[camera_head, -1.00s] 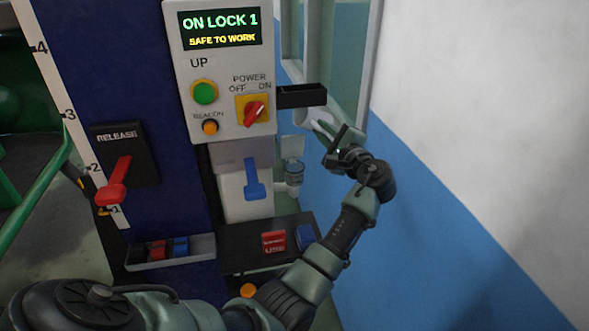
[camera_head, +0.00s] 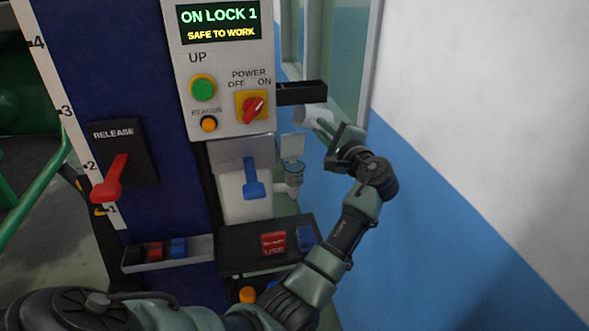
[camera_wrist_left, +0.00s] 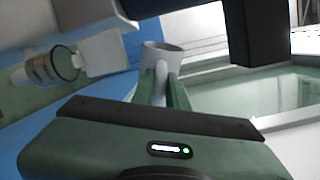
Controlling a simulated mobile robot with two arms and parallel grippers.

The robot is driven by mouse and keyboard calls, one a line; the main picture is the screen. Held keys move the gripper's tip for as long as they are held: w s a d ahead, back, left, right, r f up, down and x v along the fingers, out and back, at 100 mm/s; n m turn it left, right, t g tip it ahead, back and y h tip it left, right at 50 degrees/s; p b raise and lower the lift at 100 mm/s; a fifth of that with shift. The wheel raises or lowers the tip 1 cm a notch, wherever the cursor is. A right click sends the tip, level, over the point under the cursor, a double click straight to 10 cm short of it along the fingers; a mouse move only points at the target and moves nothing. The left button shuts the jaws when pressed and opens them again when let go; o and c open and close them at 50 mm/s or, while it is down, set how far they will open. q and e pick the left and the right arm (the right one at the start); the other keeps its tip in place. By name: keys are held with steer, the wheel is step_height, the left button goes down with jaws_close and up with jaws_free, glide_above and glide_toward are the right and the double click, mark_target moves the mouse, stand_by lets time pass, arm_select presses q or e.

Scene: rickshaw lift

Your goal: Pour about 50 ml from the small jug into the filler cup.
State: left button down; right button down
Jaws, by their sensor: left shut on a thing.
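My left gripper (camera_head: 325,129) is shut on the small white jug (camera_head: 312,117), which it holds just below a black bracket. The gripper's fingers partly hide the jug. In the left wrist view the jug (camera_wrist_left: 161,56) shows between the fingertips, its rim facing away from them; its contents cannot be seen. The filler cup (camera_head: 294,174), a clear cup on a white neck, is below and left of the jug, apart from it, with its pale lid (camera_head: 292,147) raised. The cup (camera_wrist_left: 62,66) also shows at left in the left wrist view. My right gripper is out of view.
The control box (camera_head: 222,75) and the black bracket (camera_head: 302,92) are close to the jug. A blue lever (camera_head: 252,180) is left of the cup. A black shelf (camera_head: 245,250) with red and blue blocks lies below. The blue-and-white wall (camera_head: 460,190) bounds the right.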

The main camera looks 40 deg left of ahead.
arm_select(q)
steer(key=shift+f+n+b, duration=0.2)
steer(key=shift+n+b, duration=0.1)
steer(key=shift+b, duration=0.35)
steer(key=shift+w, duration=0.2)
steer(key=shift+w+b, duration=0.2)
steer(key=shift+b, duration=0.2)
steer(key=shift+s+a+n, duration=0.1)
steer(key=shift+s+n, duration=0.05)
steer(key=shift+n, duration=0.35)
stand_by(0.3)
steer(key=shift+w+r+b, duration=0.1)
steer(key=shift+w+b, duration=0.25)
steer(key=shift+b, duration=0.05)
steer(key=shift+w+d+r+n, duration=0.1)
steer(key=shift+d+n, duration=0.1)
steer(key=shift+n, duration=0.3)
stand_by(0.3)
